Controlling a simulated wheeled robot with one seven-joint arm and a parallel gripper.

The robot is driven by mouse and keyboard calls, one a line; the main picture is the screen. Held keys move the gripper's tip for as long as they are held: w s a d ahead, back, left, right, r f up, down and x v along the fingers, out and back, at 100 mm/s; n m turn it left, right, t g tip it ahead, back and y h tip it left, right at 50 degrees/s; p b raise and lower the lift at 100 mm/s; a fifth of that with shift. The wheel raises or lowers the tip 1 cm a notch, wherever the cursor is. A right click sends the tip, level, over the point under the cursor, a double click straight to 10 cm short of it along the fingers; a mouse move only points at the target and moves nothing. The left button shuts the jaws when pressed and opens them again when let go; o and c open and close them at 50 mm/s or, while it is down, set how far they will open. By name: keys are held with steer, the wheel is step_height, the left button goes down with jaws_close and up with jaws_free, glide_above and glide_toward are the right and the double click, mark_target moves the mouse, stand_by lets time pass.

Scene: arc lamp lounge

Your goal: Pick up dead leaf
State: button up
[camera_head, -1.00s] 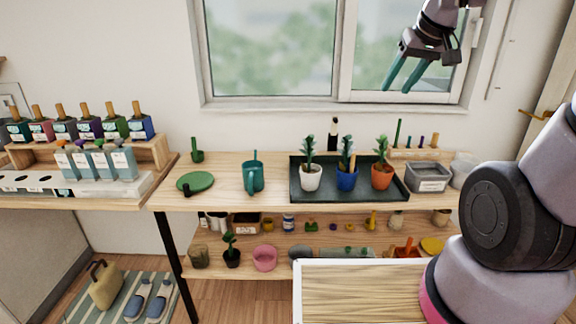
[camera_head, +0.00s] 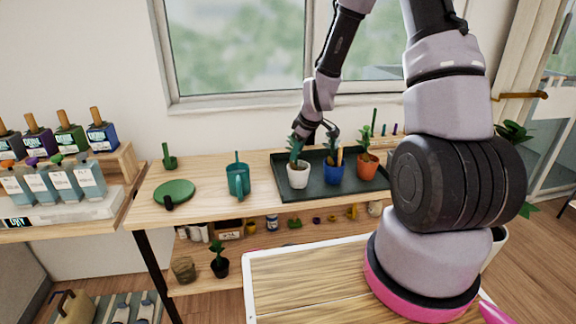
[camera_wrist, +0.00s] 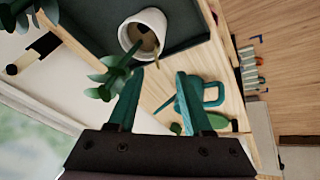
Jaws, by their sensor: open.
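The white pot (camera_head: 298,176) stands on the dark tray with its green plant upright. In the wrist view the white pot (camera_wrist: 128,38) shows soil and a small tan-yellow piece (camera_wrist: 143,30) at the stem's base, which may be the dead leaf; its outline is unclear. My gripper (camera_wrist: 160,73) is open, its two teal fingers apart with nothing between them. The green plant (camera_wrist: 112,75) is close beside the left finger. In the head view my gripper reaches down over the tray by the white pot, and its fingertips are hard to tell from the leaves.
The tray (camera_head: 291,195) also holds a blue pot (camera_head: 334,175) and an orange pot (camera_head: 367,167) with plants. A teal watering can (camera_head: 238,181) and green round lid-like disc (camera_head: 174,192) stand to the left. The window is close behind; bare wood lies left of the tray.

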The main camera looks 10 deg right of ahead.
mark_target(291, 169)
steer(key=x, duration=0.8)
steer(key=shift+w+a, duration=0.15)
steer(key=shift+w, duration=0.15)
jaws_close()
